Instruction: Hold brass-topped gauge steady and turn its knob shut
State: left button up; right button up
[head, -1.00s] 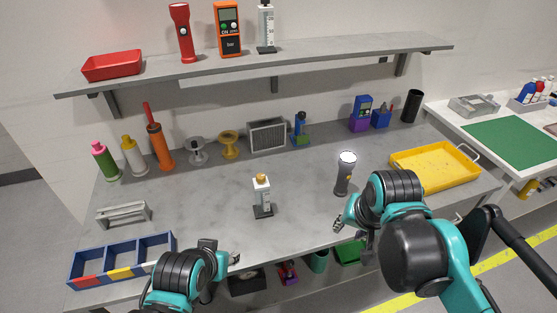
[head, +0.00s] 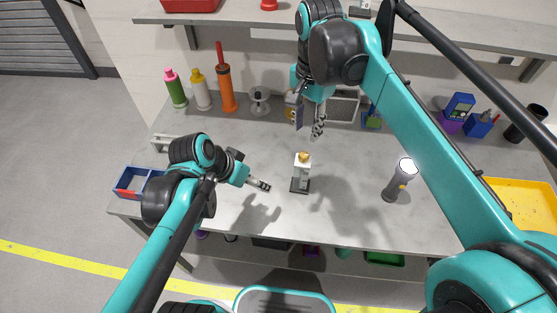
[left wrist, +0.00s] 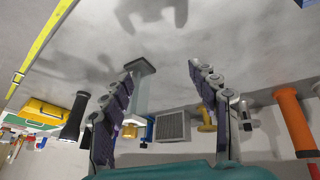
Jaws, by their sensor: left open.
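The brass-topped gauge (head: 302,173), a white upright body on a dark base with a brass knob (head: 303,157), stands on the grey bench. My left gripper (head: 264,186) is open, low on its left side and apart from it. In the left wrist view the picture is upside down; the gauge (left wrist: 141,92) shows between the spread fingers (left wrist: 160,70), closer to the left one, with its brass knob (left wrist: 130,131) partly hidden. My right gripper (head: 309,131) points down above and behind the gauge, its fingers apart and empty.
A dark flashlight (head: 395,185) stands right of the gauge. A blue bin (head: 128,183) is at left, a yellow tray (head: 525,200) at right. The shelf (head: 240,20) overhangs behind.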

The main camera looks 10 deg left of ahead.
aim_at(302, 174)
pick_arm(q)
jog(key=w+d+f+m+g+h, duration=0.1)
jog(key=w+d+m+h, duration=0.1)
jog(key=m+h, duration=0.1)
jog(key=w+d+f+m+g+h, duration=0.1)
jog(key=w+d+m+g+h, duration=0.1)
jog(key=m, duration=0.4)
jog(key=w+d+f+m+g+h, duration=0.1)
jog(key=w+d+m+g+h, duration=0.1)
jog(key=w+m+h, duration=0.2)
jog(key=shift+w+d+f+m+h, duration=0.1)
jog(key=shift+w+f+m+h, duration=0.05)
jog(key=shift+m+h, duration=0.45)
jog(key=x, duration=0.6)
jog(key=shift+d+f, duration=0.25)
jog(key=shift+d, duration=0.1)
grip_shut()
pick_arm(e)
jog(key=shift+o, duration=0.4)
